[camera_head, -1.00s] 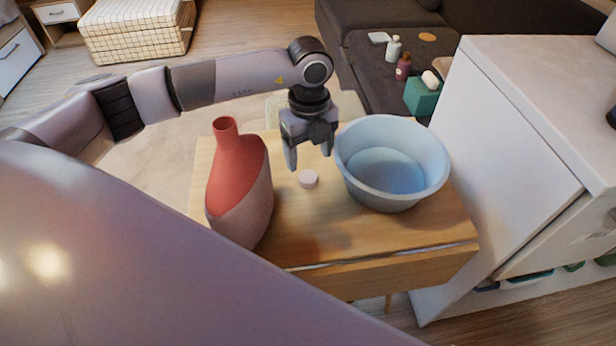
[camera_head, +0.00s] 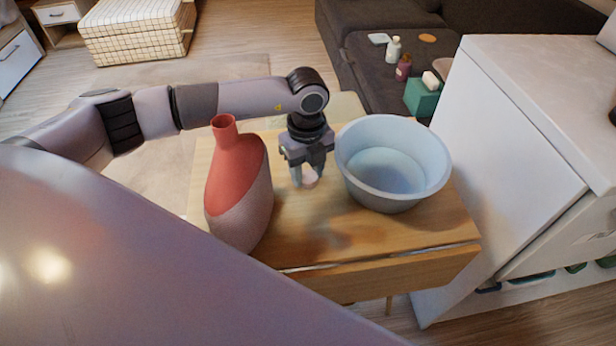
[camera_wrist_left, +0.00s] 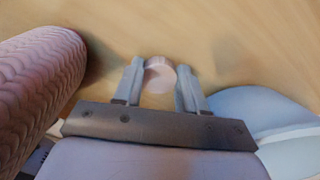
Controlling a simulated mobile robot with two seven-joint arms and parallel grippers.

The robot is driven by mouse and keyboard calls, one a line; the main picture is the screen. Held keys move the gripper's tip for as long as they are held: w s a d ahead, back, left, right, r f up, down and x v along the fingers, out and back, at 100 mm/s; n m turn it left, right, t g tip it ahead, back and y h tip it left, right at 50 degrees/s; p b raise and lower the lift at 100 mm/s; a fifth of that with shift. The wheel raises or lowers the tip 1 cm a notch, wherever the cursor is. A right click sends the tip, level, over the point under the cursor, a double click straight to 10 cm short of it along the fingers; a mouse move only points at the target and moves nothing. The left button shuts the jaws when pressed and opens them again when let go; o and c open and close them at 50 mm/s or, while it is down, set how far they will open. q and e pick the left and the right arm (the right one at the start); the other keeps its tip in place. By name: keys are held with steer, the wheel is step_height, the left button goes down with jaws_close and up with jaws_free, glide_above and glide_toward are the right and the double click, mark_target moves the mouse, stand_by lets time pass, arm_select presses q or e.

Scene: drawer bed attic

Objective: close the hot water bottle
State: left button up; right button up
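The hot water bottle (camera_head: 240,185), red on top with a pinkish knit cover below, stands upright on the wooden table, its neck open at the top. Its cover also shows at the left of the left wrist view (camera_wrist_left: 40,85). A small pale pink cap (camera_head: 310,179) is on the table between the bottle and the basin. My left gripper (camera_head: 306,180) is lowered at the cap, pointing down. In the left wrist view its fingers (camera_wrist_left: 160,88) are apart, with the cap (camera_wrist_left: 160,72) between or just beyond their tips. My right gripper is not in view.
A light blue basin (camera_head: 432,165) stands on the table (camera_head: 340,235) close to the right of my left gripper. A white cabinet (camera_head: 500,150) rises at the right. The front of the table is clear.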

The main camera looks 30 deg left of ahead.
mark_target(307, 175)
arm_select(q)
steer(key=shift+r, duration=0.15)
step_height(307, 175, up, 20)
steer(key=p, duration=0.2)
steer(key=shift+p, duration=0.3)
stand_by(0.4)
